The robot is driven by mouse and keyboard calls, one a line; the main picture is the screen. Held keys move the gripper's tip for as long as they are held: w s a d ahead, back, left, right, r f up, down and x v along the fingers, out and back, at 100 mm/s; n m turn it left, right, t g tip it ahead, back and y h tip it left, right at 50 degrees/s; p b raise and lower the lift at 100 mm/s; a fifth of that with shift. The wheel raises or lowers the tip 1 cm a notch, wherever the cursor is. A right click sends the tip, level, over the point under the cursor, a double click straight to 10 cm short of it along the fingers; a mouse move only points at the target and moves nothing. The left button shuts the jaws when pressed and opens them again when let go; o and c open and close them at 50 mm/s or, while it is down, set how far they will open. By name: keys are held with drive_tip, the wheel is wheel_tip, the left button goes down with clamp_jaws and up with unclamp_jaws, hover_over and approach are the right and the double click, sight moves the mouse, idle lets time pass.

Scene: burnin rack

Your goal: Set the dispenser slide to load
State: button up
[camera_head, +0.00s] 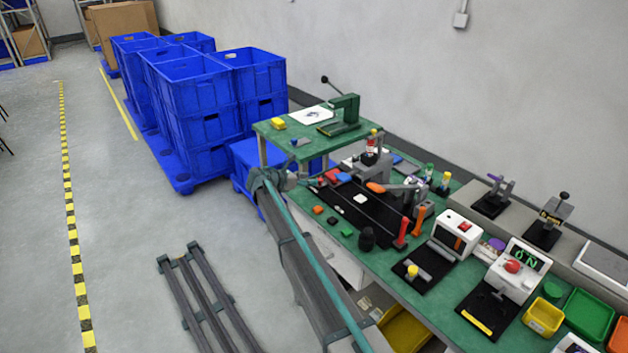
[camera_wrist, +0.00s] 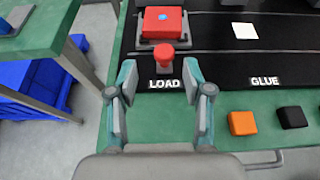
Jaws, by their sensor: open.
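The dispenser slide is a grey carriage with a red block (camera_wrist: 163,22) on it, at the top of the wrist view. A red round knob (camera_wrist: 164,54) sticks out on its near side. The knob stands by the white LOAD label (camera_wrist: 165,84) on the black track board (camera_wrist: 215,66). The GLUE label (camera_wrist: 266,81) is farther right. My gripper (camera_wrist: 160,73) is open and empty. Its two fingers lie left and right of the knob, with the knob near the fingertips. I cannot tell if a finger touches it.
An orange block (camera_wrist: 242,123) and a black block (camera_wrist: 291,117) lie on the green bench to the right of my gripper. A raised green shelf (camera_head: 270,132) stands at the bench's far end. Blue crates (camera_head: 190,85) are stacked beyond. Several other fixtures fill the bench's near end.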

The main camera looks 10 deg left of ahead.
drive_tip(key=v, duration=0.7)
drive_tip(key=shift+s+a, duration=0.1)
